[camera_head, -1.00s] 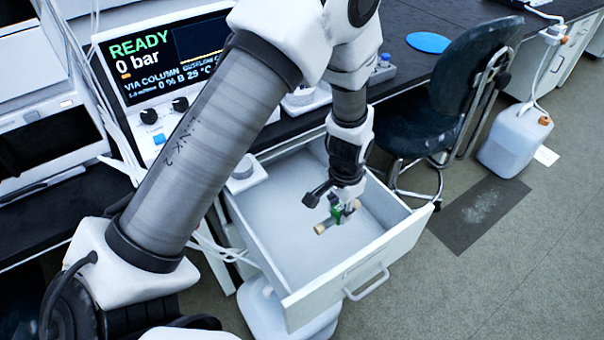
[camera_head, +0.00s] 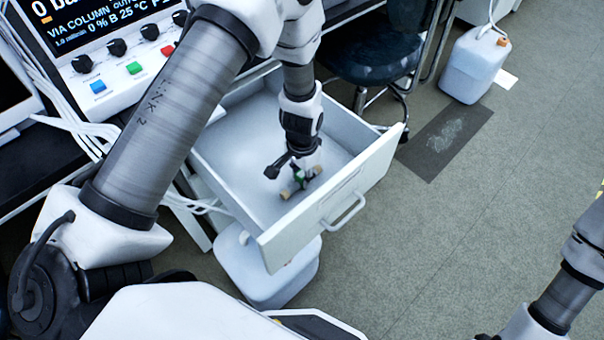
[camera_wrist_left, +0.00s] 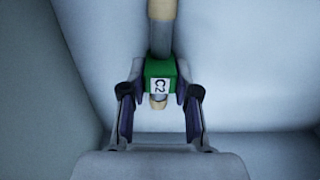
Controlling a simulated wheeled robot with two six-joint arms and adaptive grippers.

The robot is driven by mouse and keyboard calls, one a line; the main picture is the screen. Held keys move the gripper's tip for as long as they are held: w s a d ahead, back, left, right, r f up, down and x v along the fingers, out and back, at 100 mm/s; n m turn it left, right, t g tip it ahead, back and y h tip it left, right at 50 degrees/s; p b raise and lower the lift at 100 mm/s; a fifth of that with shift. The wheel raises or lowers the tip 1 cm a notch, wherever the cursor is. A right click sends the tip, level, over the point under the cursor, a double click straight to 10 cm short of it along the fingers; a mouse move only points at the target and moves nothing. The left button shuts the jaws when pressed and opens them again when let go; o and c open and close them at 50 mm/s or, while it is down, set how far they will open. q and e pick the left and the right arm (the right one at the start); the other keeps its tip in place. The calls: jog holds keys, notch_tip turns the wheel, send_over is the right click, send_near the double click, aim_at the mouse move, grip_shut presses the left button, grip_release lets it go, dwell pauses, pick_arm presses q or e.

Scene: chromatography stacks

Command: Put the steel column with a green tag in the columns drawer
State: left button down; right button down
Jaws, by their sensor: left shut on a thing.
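The steel column (camera_wrist_left: 160,38) has tan end fittings and a green tag (camera_wrist_left: 161,74) marked C2. It also shows as a small column (camera_head: 288,193) in the head view. My left gripper (camera_head: 301,176) is shut on it at the green tag, with one finger on each side in the left wrist view (camera_wrist_left: 160,92). The gripper reaches down inside the open drawer (camera_head: 235,150), near its front wall. The column lies roughly level; I cannot tell whether it touches the drawer floor. My right gripper is out of view; part of my right arm shows at lower right.
An instrument (camera_head: 130,55) with a screen and knobs stands at upper left. A dark chair (camera_head: 375,55) is behind the drawer. White jugs stand below the drawer (camera_head: 265,275) and at upper right (camera_head: 470,68). The rest of the drawer floor looks empty.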

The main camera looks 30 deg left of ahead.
aim_at(302, 173)
pick_arm(q)
jog(key=shift+f, duration=0.15)
jog(key=c, duration=0.9)
grip_release()
jog(key=shift+o, duration=0.2)
notch_tip(302, 173, up, 12)
jog(key=p, duration=0.2)
jog(key=shift+p, duration=0.4)
